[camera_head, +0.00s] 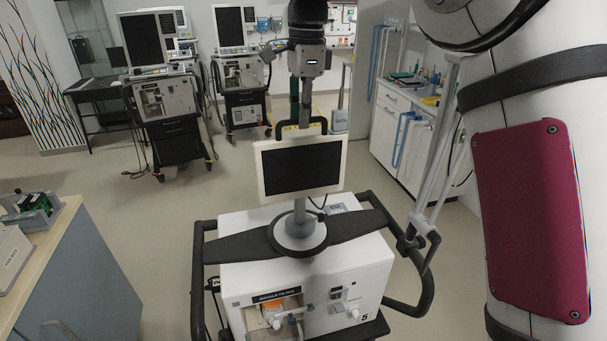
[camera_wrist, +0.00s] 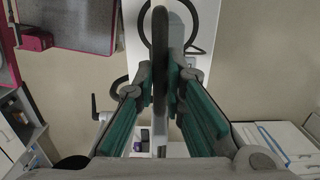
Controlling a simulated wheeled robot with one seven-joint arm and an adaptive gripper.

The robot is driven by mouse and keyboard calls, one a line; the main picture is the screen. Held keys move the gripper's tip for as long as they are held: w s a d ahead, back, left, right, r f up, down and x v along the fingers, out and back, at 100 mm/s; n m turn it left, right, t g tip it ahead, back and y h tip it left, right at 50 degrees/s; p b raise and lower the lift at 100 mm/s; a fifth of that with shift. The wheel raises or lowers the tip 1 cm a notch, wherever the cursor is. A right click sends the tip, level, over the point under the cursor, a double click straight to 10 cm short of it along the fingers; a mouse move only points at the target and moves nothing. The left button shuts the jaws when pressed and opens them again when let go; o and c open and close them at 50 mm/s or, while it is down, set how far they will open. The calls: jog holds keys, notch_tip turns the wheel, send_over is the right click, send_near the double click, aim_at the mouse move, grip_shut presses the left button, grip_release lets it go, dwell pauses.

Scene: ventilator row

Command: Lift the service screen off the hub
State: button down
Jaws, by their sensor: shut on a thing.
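The service screen (camera_head: 301,168) is a dark panel in a cream frame with a black handle (camera_head: 297,127) on top. It stands upright above the ventilator on a grey post (camera_head: 300,212). The post's foot meets the round dark hub (camera_head: 298,240) on the ventilator's top; I cannot tell whether it is seated in the hub or just clear of it. My gripper (camera_head: 296,122) comes down from above and is shut on the handle. In the wrist view the green finger pads (camera_wrist: 159,88) press on both sides of the dark handle bar (camera_wrist: 160,50).
The white ventilator (camera_head: 330,290) has black side rails. A wooden-topped counter (camera_head: 70,215) stands at the left. My pale arm with a magenta panel fills the right. Other ventilators (camera_head: 165,95) and a white cabinet (camera_head: 390,125) stand behind. Open floor lies between.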

jog(key=shift+r, duration=1.15)
jog(key=shift+r+b, duration=0.3)
jog(key=shift+r, duration=1.05)
jog(key=shift+s+f, duration=0.1)
jog(key=shift+s, duration=0.05)
